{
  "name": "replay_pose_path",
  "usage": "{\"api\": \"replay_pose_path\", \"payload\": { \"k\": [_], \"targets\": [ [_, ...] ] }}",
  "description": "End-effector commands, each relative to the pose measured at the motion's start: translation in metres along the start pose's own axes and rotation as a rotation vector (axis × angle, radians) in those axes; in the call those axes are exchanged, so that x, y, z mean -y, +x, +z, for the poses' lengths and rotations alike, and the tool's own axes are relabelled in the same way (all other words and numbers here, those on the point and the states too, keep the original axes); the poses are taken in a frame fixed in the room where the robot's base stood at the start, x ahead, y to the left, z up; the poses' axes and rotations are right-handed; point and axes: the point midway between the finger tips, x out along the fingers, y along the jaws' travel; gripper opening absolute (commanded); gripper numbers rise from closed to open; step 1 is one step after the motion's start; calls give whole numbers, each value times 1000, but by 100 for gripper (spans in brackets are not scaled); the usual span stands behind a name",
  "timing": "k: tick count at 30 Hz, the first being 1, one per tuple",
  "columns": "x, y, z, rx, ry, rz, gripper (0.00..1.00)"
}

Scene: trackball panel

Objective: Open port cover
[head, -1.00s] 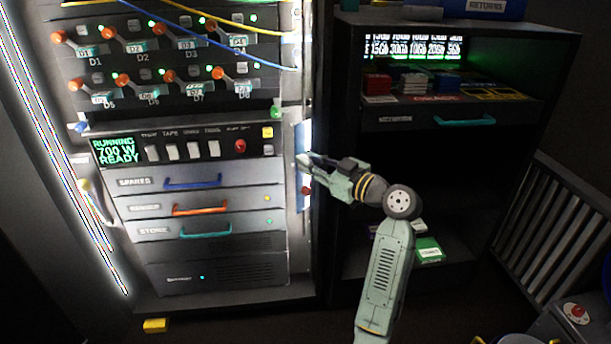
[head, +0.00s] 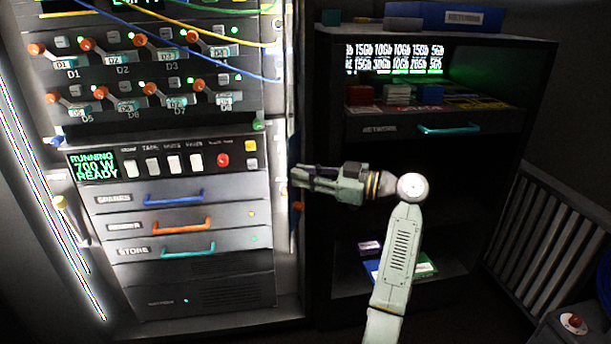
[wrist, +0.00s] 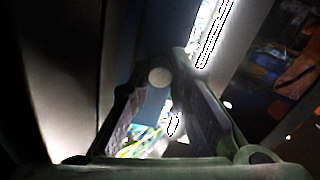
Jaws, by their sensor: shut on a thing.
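My gripper (head: 297,176) is at the right edge of the lit equipment rack, reaching in from the right. In the wrist view its fingers (wrist: 166,73) come together at a pale round knob (wrist: 159,77). A blue panel (wrist: 151,106), which looks like the port cover, shows between the fingers just below that knob. The gripper is shut on it. Coloured cables and a bright gap show below the panel, between the fingers. In the head view the cover is mostly hidden, edge-on and behind the gripper.
The rack front has a lit display (head: 93,166), several switches, a red button (head: 223,160) and drawers with coloured handles. A dark shelf unit (head: 418,202) stands to the right, close behind my arm. A slatted rail (head: 555,225) stands farther right.

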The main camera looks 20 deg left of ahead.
Motion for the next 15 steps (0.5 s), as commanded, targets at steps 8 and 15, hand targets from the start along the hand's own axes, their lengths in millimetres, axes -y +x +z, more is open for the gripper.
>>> {"api": "replay_pose_path", "payload": {
  "k": [8,15],
  "targets": [
    [1,1,0,0,0,-2,25],
    [0,1,0,0,0,0,38]
  ]
}}
